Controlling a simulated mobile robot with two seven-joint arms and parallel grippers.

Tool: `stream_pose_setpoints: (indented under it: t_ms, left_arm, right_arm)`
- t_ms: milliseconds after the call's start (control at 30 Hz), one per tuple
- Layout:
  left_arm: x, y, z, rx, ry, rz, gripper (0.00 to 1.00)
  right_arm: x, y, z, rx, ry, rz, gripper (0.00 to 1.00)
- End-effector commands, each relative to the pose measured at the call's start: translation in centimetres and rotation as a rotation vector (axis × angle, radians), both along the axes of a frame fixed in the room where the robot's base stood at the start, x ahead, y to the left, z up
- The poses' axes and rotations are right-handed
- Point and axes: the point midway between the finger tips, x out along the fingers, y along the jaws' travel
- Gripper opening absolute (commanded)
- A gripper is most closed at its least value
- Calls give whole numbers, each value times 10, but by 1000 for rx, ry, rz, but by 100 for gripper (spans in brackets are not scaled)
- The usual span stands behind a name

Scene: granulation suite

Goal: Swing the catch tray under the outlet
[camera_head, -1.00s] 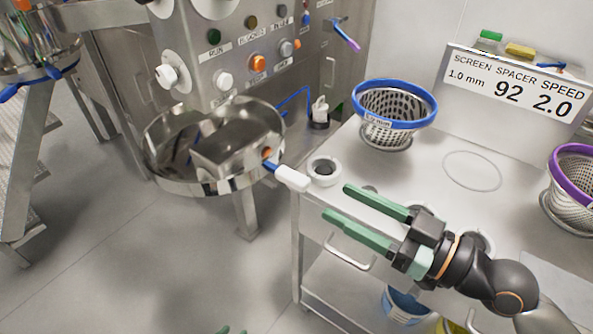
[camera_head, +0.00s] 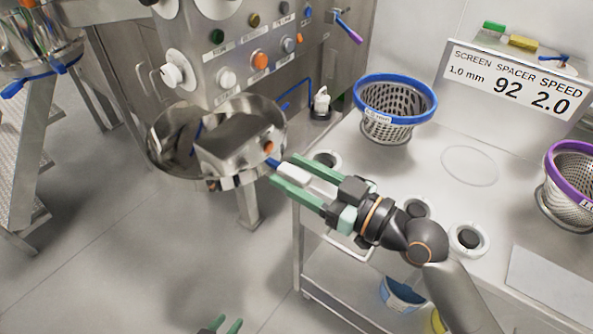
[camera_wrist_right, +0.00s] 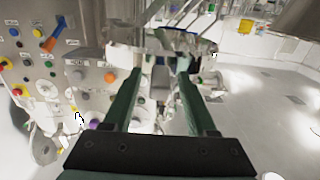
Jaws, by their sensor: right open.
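The catch tray looks to be the round polished steel pan (camera_head: 165,165) below the control panel in the head view. A blue arm with a white grip (camera_head: 311,173) sticks out from its right side, beside an orange knob (camera_head: 268,147). My right gripper (camera_head: 281,170) is open, its green fingers either side of the white grip; I cannot tell whether they touch it. Its fingers also show in the right wrist view (camera_wrist_right: 157,78), where the grip is hard to make out. My left gripper (camera_head: 228,321) is open and empty at the bottom edge. A boxy steel part (camera_head: 235,135) shows within the pan's outline; I cannot identify the outlet.
A steel bench (camera_head: 440,215) stands right of the pan, with a blue-rimmed basket (camera_head: 395,105), a purple-rimmed basket (camera_head: 572,185) and white rings (camera_head: 468,239). A sign (camera_head: 510,85) stands behind. The control panel (camera_head: 245,50) is above the pan. Floor at left front is clear.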

Motion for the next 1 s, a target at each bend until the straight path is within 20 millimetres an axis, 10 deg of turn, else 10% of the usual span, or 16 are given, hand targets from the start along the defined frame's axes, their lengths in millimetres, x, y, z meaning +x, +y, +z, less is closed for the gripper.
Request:
stream_pose_setpoints:
  t_ms: [600,1000]
  left_arm:
    - [0,0,1,-2,-1,1,38]
    - [0,0,1,-2,-1,1,38]
  right_arm:
    - [0,-1,0,0,0,-1,1]
    - [0,-1,0,0,0,-1,0]
